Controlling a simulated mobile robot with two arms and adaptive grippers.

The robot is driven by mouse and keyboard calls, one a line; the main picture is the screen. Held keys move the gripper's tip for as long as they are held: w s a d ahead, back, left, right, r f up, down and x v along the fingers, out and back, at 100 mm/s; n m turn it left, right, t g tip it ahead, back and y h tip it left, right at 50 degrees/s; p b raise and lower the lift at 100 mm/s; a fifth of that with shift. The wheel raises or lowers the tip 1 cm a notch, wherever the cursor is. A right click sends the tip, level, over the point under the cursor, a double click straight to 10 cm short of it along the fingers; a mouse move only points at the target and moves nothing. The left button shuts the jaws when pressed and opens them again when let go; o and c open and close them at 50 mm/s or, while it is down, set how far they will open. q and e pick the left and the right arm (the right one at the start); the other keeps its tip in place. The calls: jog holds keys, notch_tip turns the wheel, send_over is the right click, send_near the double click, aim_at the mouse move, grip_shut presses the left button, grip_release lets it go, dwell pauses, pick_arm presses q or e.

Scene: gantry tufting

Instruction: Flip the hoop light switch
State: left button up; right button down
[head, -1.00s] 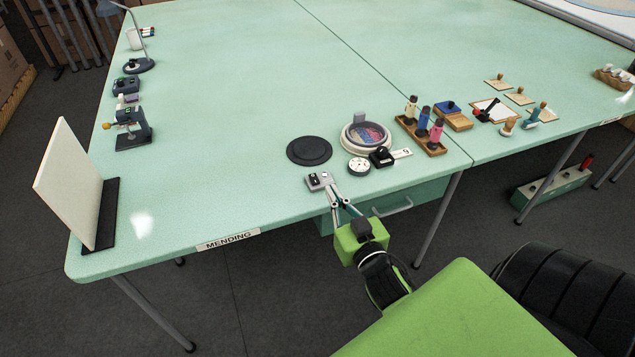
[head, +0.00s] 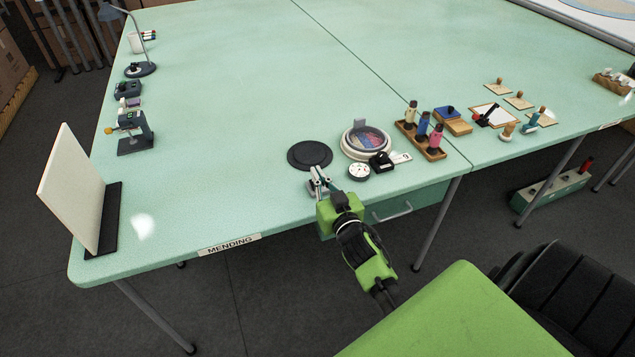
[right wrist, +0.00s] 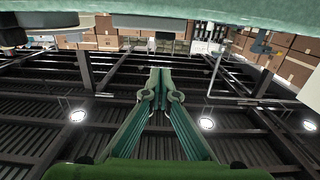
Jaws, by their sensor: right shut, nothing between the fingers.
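The small grey switch box (head: 312,190) sits near the table's front edge in the head view, now mostly hidden behind my right gripper. My right gripper (head: 318,171) is shut and empty, its fingertips over or just beyond the box; I cannot tell whether they touch it. In the right wrist view the closed fingers (right wrist: 160,72) hold nothing, and a grey block (right wrist: 150,21) hangs from the upside-down table surface just past the tips. The round pale hoop (head: 346,150) with a coloured picture stands right of the fingers. My left gripper is not in view.
A black disc (head: 310,155) lies just behind the fingers. A white round dish (head: 359,172) and a black block (head: 381,162) are close on the right. A wooden rack of bottles (head: 432,152) stands farther right. The table left of the gripper is clear.

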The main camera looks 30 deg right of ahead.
jog(key=shift+w+f, duration=0.15)
jog(key=shift+f, duration=1.5)
